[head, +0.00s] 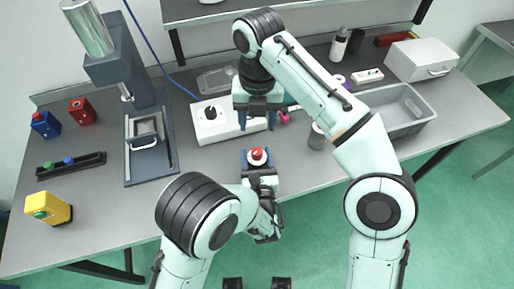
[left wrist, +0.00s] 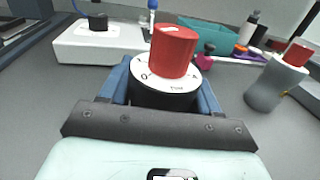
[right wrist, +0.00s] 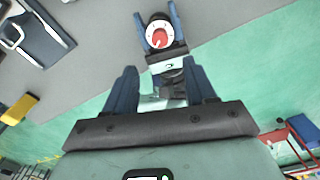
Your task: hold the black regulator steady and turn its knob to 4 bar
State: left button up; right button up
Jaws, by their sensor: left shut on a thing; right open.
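The black regulator (left wrist: 165,97) stands upright, with a white dial and a red knob (left wrist: 173,52) on top. A 0 mark shows on the dial's left side, but I cannot read the knob's setting. My left gripper (head: 258,160) is shut on the regulator's body, a blue finger on each side in the left wrist view. My right gripper (head: 257,120) is open and empty, above and behind the regulator in the head view. In the right wrist view the knob (right wrist: 159,38) lies beyond its fingertips, apart from them. The lower body is partly hidden by my left gripper.
A white box with a black knob (head: 210,113) stands behind the regulator. A grey tray (head: 425,117) is farther right and a press (head: 125,65) at left. The bench front is mostly clear.

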aim_at(257, 151)
jog(key=shift+n, duration=0.6)
notch_tip(257, 151, down, 12)
jog(key=shift+c, duration=0.3)
grip_shut()
